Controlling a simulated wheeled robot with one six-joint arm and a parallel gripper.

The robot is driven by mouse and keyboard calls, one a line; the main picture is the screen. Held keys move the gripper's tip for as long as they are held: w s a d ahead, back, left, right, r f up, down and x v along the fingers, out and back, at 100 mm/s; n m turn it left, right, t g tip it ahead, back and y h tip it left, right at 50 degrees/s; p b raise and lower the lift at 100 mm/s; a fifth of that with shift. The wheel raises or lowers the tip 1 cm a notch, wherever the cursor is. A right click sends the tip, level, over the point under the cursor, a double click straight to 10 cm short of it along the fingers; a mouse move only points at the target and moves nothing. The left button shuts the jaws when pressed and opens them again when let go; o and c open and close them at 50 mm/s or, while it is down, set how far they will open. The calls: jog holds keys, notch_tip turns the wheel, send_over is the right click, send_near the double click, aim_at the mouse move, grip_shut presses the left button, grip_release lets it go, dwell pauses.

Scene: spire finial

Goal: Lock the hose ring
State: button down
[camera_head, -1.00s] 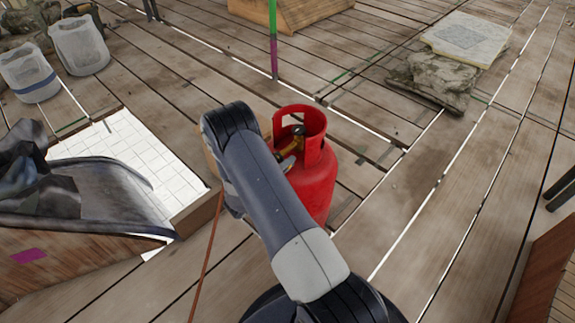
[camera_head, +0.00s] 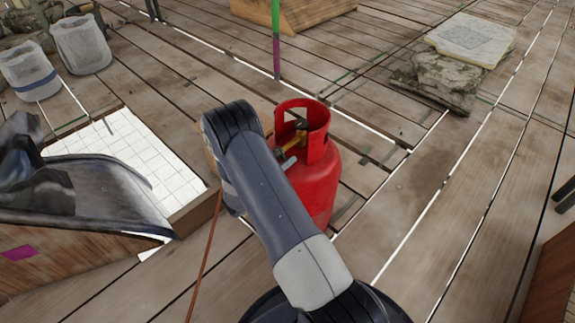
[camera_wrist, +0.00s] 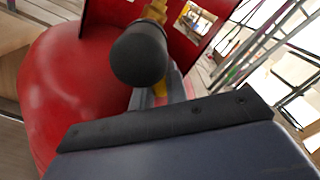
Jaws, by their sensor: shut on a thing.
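A red gas bottle (camera_head: 318,180) stands upright on the planks with a cut-out collar around its top. Its brass valve (camera_head: 297,140) sits inside the collar, and it also shows in the wrist view (camera_wrist: 152,30). A black rounded knob (camera_wrist: 139,55) on the valve side fills the middle of the wrist view. My gripper (camera_head: 289,162) is at the valve, at the collar's opening. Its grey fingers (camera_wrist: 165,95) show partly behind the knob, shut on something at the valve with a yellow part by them. The hose ring itself is mostly hidden by the knob and my wrist.
A thin orange-brown hose or cord (camera_head: 204,255) runs down beside my arm. A white-tiled opening (camera_head: 125,155) and a dark draped sheet (camera_head: 95,190) lie left. A stone slab (camera_head: 470,40) lies back right. The planks right of the bottle are clear.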

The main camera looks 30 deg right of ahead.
dwell(0.3)
jog(key=c, duration=1.4)
grip_release()
jog(key=shift+w+a, duration=0.1)
